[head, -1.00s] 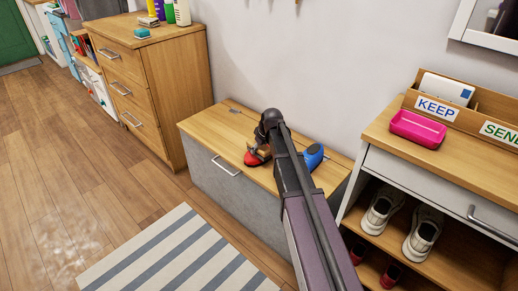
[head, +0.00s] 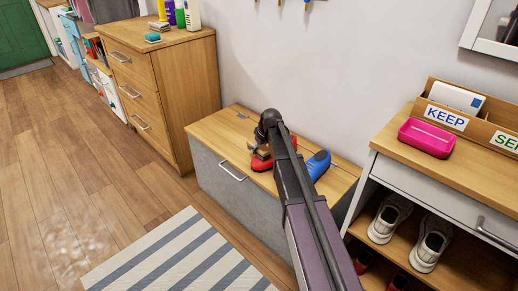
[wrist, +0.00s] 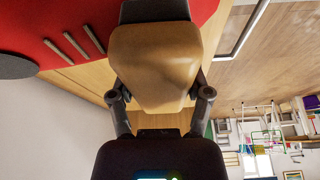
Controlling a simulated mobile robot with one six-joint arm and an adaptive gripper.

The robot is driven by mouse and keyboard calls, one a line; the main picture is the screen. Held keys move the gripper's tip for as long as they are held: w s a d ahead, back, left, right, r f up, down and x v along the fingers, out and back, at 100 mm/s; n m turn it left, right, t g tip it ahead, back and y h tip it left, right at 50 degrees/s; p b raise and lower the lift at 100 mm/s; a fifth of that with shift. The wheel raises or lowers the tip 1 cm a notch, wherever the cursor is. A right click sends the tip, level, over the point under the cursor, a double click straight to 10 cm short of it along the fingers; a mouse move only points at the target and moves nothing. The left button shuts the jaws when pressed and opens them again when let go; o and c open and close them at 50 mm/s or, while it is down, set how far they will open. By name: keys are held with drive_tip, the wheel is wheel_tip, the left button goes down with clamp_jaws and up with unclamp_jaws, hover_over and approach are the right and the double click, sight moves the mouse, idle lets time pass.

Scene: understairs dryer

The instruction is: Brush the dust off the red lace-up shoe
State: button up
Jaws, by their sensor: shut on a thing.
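The red lace-up shoe (head: 261,164) lies on top of the low wooden-topped bench, partly hidden by my arm. In the wrist view its red upper (wrist: 62,20) fills the top left, with several short grey-brown lace bars. My gripper (head: 264,142) is over the shoe, shut on a tan wooden brush (wrist: 155,62). The brush lies close against the shoe; I cannot tell whether it touches. A dark part shows at its far end. Any dust on the shoe is too small to tell.
A blue shoe (head: 319,164) stands right of the red one on the bench (head: 215,130). A drawer chest (head: 185,75) is at the left. A shoe rack (head: 385,160) with a pink tray (head: 427,136) is at the right. A striped rug (head: 180,255) lies in front.

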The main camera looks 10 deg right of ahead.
sight(268, 151)
drive_tip(key=shift+s+d+f, duration=0.1)
drive_tip(key=shift+s+d, duration=0.3)
drive_tip(key=shift+s, duration=0.3)
drive_tip(key=shift+s+d+r, duration=0.1)
drive_tip(key=shift+s+d, duration=0.35)
drive_tip(key=shift+s, duration=0.2)
drive_tip(key=shift+s+d+f, duration=0.1)
drive_tip(key=shift+s+d, duration=0.3)
drive_tip(key=shift+s, duration=0.3)
wheel_tip(268, 151, up, 7)
drive_tip(key=p, duration=0.6)
drive_tip(key=shift+p, duration=0.4)
